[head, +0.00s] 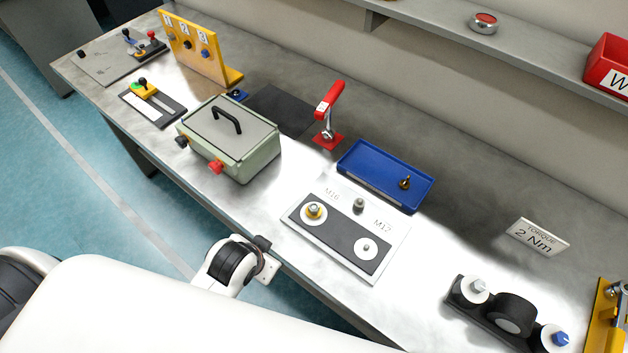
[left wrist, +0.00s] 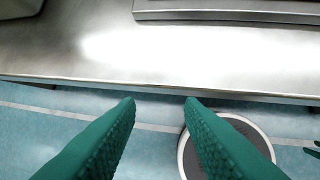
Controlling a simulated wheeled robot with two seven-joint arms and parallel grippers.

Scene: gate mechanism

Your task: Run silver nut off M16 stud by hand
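A flat plate (head: 374,274) with a dark strip and the labels M16 and M12 lies on the bench. A smaller silver stud (head: 366,246) stands on the right disc. A grey cylinder (head: 359,204) stands at the plate's back. My left gripper is open and empty in the left wrist view (left wrist: 160,101), by the bench's front edge, apart from the plate. Small green pieces at that view's right edge may be my right gripper.
A blue tray (head: 347,180) with a small brass part lies behind the plate. A green box (head: 238,165) and a red-handled lever (head: 329,105) stand to the left. A black fixture (head: 508,312) and a torque sign (head: 537,237) are to the right.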

